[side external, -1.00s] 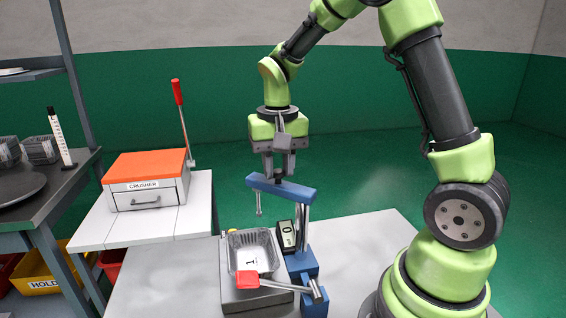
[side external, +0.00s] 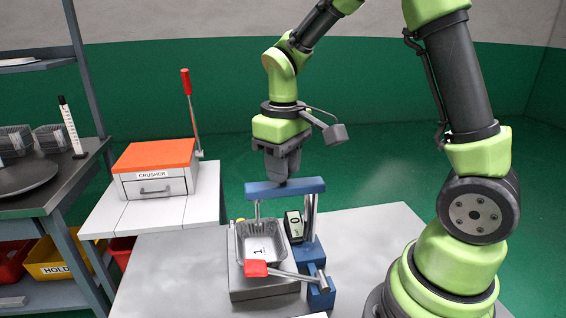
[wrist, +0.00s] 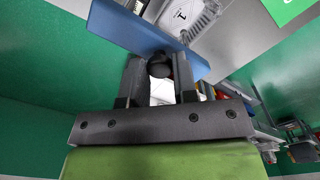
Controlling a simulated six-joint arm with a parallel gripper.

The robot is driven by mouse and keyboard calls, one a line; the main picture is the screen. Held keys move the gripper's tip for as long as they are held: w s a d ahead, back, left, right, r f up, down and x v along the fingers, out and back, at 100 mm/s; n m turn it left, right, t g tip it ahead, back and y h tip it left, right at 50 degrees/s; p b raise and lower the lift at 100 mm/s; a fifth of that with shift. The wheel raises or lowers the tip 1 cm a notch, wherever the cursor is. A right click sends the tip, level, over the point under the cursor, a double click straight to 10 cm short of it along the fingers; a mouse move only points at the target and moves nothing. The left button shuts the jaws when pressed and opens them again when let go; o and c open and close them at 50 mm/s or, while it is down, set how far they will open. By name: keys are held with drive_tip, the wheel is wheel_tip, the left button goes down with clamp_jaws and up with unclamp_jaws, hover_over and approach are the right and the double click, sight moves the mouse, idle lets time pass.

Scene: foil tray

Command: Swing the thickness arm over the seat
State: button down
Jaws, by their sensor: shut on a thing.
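The blue thickness arm (side external: 284,187) lies level on top of its post, and it crosses the wrist view (wrist: 140,38). A thin metal probe (side external: 257,208) hangs from its left end, by the back of the foil tray (side external: 241,250). I cannot tell exactly where its tip lies over the tray. The tray, marked 1, sits on the grey seat block (side external: 262,290); part of it shows in the wrist view (wrist: 208,12). My gripper (side external: 279,180) is shut on the arm's dark round knob (wrist: 159,68), seen between its fingers in the wrist view (wrist: 160,82).
A small gauge (side external: 294,227) stands beside the post. A red-handled lever (side external: 256,268) reaches across the front of the tray. The orange-topped crusher (side external: 155,168) stands on a white table to the left. The bench (side external: 180,275) is bare left of the block.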

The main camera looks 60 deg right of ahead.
drive_tip(key=shift+s+a, duration=0.1)
idle(0.5)
drive_tip(key=c, duration=0.9)
unclamp_jaws()
drive_tip(key=shift+r, duration=0.1)
wheel_tip(320, 180, up, 10)
drive_tip(key=s+a+m+t+y, duration=0.1)
drive_tip(key=s+a+m+t, duration=0.1)
drive_tip(key=s, duration=0.4)
drive_tip(key=s+a+r+m+t+y, duration=0.1)
drive_tip(key=s+a+t, duration=0.2)
drive_tip(key=s+t, duration=0.2)
drive_tip(key=shift+s+a+r+m, duration=0.15)
drive_tip(key=shift+s+a+m, duration=0.25)
drive_tip(key=shift+s, duration=0.55)
